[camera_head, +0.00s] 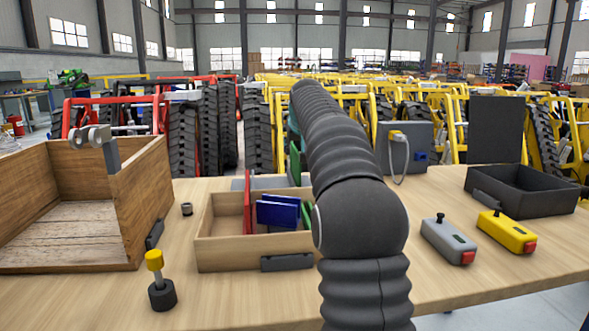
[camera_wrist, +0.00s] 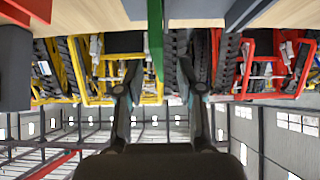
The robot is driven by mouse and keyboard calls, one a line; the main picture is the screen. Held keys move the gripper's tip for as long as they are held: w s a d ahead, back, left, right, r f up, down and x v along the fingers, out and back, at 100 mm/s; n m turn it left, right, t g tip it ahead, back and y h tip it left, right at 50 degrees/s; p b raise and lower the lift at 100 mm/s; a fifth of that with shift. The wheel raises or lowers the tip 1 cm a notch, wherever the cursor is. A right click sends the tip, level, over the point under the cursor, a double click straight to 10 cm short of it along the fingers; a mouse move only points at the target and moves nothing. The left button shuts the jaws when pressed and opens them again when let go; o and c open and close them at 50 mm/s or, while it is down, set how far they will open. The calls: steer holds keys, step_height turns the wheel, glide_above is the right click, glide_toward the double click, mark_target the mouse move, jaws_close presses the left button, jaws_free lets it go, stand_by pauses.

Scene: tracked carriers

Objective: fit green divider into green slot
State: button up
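A green divider (camera_head: 295,163) stands upright at the back right of the wooden divider box (camera_head: 225,252), partly hidden by my arm. In the wrist view the green divider (camera_wrist: 155,40) shows edge-on as a thin strip, its near end between the fingers of my gripper (camera_wrist: 162,78). The fingers are apart, with a visible gap on each side of the strip. A second green piece (camera_head: 306,214) shows at the right inside of the box; I cannot tell whether it marks the green slot.
A red divider (camera_head: 247,200) stands upright in the box, beside blue dividers (camera_head: 278,213). A large wooden crate (camera_head: 150,205) stands left. A yellow-topped knob (camera_head: 155,260), a grey control box (camera_head: 447,240), a yellow one (camera_head: 507,232) and a black bin (camera_head: 530,197) are on the table.

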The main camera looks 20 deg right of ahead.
mark_target(295, 157)
steer(key=shift+x, duration=2.85)
steer(key=shift+s, duration=0.15)
jaws_close()
